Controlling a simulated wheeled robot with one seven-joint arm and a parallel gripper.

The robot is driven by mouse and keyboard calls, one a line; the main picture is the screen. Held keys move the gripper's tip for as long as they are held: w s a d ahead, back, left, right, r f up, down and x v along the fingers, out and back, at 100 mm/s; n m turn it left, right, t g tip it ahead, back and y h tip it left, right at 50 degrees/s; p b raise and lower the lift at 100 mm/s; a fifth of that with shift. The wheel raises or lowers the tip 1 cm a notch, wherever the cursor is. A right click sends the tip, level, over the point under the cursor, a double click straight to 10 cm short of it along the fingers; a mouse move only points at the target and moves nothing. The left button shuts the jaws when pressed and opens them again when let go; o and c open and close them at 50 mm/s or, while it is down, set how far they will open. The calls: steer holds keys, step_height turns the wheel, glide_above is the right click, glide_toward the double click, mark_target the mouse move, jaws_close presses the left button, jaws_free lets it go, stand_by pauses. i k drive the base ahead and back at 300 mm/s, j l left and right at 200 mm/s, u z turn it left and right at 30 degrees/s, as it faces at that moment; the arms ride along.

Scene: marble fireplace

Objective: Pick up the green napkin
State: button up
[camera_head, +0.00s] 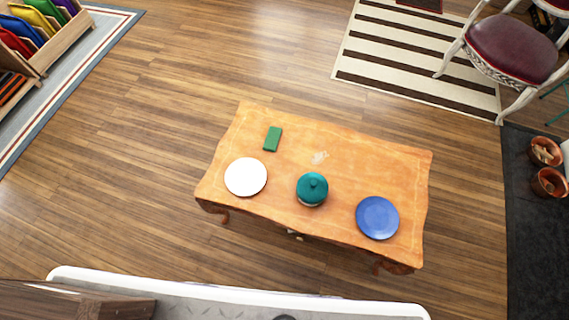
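The green napkin (272,139) is a small folded rectangle lying flat on the wooden table (375,160), near its far left part. Nothing covers it, and it lies apart from the other things on the table. My gripper is not in view, so I cannot see whether it is open or shut.
A white plate (246,177), a teal lidded pot (312,189) and a blue plate (378,217) stand along the table's near side. A red-seated chair (510,49) stands at the upper right. Wooden floor around the table is clear.

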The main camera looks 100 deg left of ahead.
mark_target(273, 138)
steer(key=u, duration=2.55)
